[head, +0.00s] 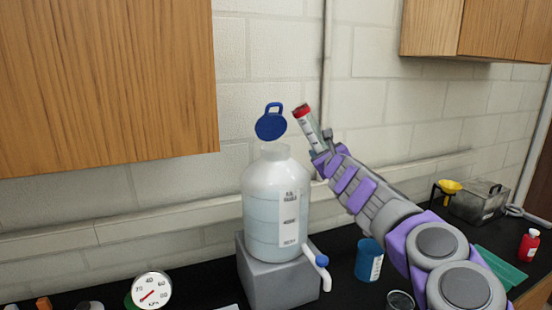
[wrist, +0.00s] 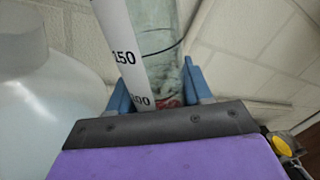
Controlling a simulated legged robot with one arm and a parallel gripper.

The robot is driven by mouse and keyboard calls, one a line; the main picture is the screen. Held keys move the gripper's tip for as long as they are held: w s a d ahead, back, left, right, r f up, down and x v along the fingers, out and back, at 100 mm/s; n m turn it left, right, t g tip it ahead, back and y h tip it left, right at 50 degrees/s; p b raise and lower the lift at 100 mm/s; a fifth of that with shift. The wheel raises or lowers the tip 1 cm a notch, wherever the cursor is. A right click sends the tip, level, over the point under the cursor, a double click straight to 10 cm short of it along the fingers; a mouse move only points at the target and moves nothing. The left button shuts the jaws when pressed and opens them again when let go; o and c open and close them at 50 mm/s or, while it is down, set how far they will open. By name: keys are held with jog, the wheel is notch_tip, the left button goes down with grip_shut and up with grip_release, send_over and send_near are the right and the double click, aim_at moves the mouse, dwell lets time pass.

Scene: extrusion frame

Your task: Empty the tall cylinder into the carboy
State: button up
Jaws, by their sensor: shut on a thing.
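The tall cylinder (head: 309,129) is clear with a white marked strip and a red end at the top. My gripper (head: 325,150) is shut around it and holds it up, tilted to the upper left, above and right of the carboy's mouth. In the wrist view the cylinder (wrist: 162,45) stands between the blue fingers (wrist: 157,88), with marks 150 and 100 showing. The translucent carboy (head: 262,205) stands upright with pale liquid inside. Its blue cap (head: 270,125) shows above the open neck. The carboy's shoulder (wrist: 40,95) is at left in the wrist view.
The carboy stands on a grey block (head: 280,277), with a spigot (head: 321,262) at its right. A blue cup (head: 368,260) and a glass beaker (head: 400,300) stand to the right on the black bench. A gauge (head: 151,290) is at left. Wooden cabinets (head: 105,85) hang above.

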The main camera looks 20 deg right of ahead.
aim_at(316, 135)
jog(key=shift+f+m, duration=0.3)
jog(key=shift+f, duration=0.3)
jog(key=shift+a+r+m, duration=0.15)
jog(key=shift+r+m, duration=0.2)
jog(key=shift+m, duration=0.05)
jog(key=shift+w+a+r+m, duration=0.1)
jog(key=shift+m, duration=1.2)
jog(key=r+p, duration=0.5)
jog(key=shift+w+a, duration=0.1)
jog(key=shift+a, duration=0.25)
jog(key=shift+a+m+b, duration=0.2)
jog(key=shift+m+b, duration=0.2)
jog(key=shift+w+a+r+m, duration=0.15)
jog(key=shift+m, duration=0.45)
